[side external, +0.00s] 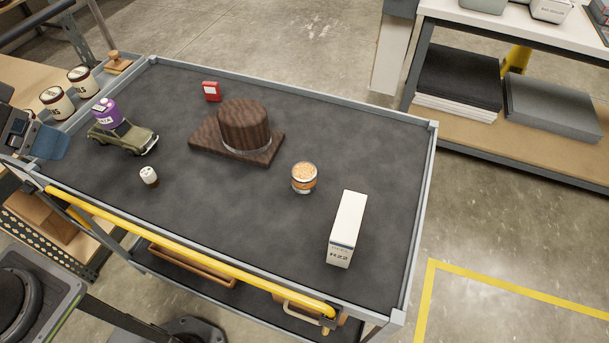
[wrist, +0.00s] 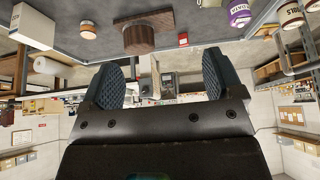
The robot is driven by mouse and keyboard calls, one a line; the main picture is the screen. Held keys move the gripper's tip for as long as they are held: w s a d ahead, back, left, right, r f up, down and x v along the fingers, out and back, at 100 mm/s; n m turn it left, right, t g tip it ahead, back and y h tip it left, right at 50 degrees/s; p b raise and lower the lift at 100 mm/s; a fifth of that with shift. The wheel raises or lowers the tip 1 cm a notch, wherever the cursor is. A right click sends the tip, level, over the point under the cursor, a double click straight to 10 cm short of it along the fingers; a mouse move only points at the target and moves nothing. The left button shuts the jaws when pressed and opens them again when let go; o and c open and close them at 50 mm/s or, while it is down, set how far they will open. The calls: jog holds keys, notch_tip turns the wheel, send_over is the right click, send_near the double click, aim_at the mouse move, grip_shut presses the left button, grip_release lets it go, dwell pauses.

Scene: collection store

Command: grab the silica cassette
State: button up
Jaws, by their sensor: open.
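The silica cassette appears to be the white upright box (side external: 347,228) with dark lettering on its end, near the front right of the grey cart top. In the wrist view, which is upside down, a white box (wrist: 33,26) shows at the upper left corner.
A brown hat-shaped block (side external: 245,124) on a board, a red box (side external: 211,91), a green toy car (side external: 123,138), a purple container (side external: 106,113) and a small white-topped jar (side external: 149,176) stand on the cart (side external: 210,220). A yellow rail (side external: 190,252) runs along its front.

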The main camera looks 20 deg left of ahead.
jog(key=w+d+r+m+g, duration=0.1)
jog(key=w+d+r+m, duration=0.15)
jog(key=w, duration=0.25)
jog(key=w+d+r+m+g, duration=0.1)
jog(key=w+d+m, duration=0.15)
jog(key=w, duration=0.25)
jog(key=m+g, duration=0.4)
jog(key=m, duration=1.1)
send_over(304, 170)
notch_tip(304, 170, down, 17)
jog(key=shift+m, duration=0.3)
jog(key=f, duration=0.5)
jog(key=d+f, duration=0.1)
jog(key=f, duration=0.2)
jog(key=shift+w+f, duration=0.1)
jog(key=shift+f, duration=0.2)
jog(key=shift+a+f, duration=0.25)
jog(key=shift+f, duration=1.15)
jog(key=shift+a+f, duration=0.2)
jog(key=shift+f, duration=1.15)
